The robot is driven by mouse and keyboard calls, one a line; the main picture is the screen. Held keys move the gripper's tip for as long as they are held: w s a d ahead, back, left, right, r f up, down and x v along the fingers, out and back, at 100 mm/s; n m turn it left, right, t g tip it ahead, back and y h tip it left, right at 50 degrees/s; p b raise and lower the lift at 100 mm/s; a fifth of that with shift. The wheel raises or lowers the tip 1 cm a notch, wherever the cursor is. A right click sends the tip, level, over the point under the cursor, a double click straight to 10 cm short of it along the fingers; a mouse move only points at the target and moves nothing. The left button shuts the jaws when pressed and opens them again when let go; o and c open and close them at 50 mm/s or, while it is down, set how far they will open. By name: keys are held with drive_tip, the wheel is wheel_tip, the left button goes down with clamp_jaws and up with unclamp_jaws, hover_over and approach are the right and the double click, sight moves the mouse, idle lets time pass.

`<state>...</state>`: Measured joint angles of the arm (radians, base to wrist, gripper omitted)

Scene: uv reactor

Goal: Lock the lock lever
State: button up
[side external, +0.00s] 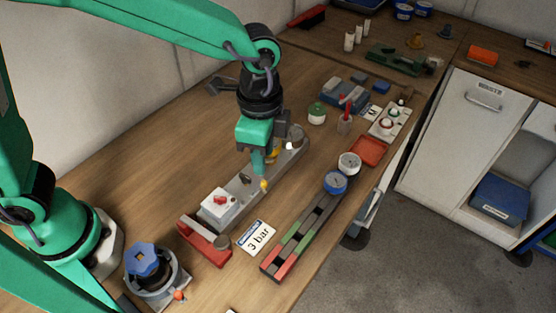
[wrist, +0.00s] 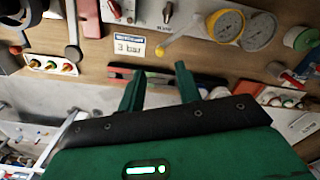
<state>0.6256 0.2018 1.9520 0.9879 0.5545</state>
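A small lever with a yellow end (side external: 264,185) shows in the side view on the grey metal base plate (side external: 238,188), right beside my gripper (side external: 258,170). In the wrist view a thin lever with a yellow knob (wrist: 161,51) lies beyond my fingertips. I cannot tell for certain which lever is the lock lever. My gripper (wrist: 160,82) shows two green fingers with a clear gap and nothing between them in the wrist view. The fingers appear apart from the yellow knob there. In the side view my gripper hides part of the plate.
A white box with a red knob (side external: 221,205) and a red block (side external: 204,244) stand at the plate's near end. The "3 bar" card (side external: 257,237) lies beside it. A blue-topped valve (side external: 147,260) stands near left.

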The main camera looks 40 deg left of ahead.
sight(264, 182)
drive_tip(key=shift+f, duration=3.7)
drive_tip(key=shift+c, duration=0.4)
clamp_jaws()
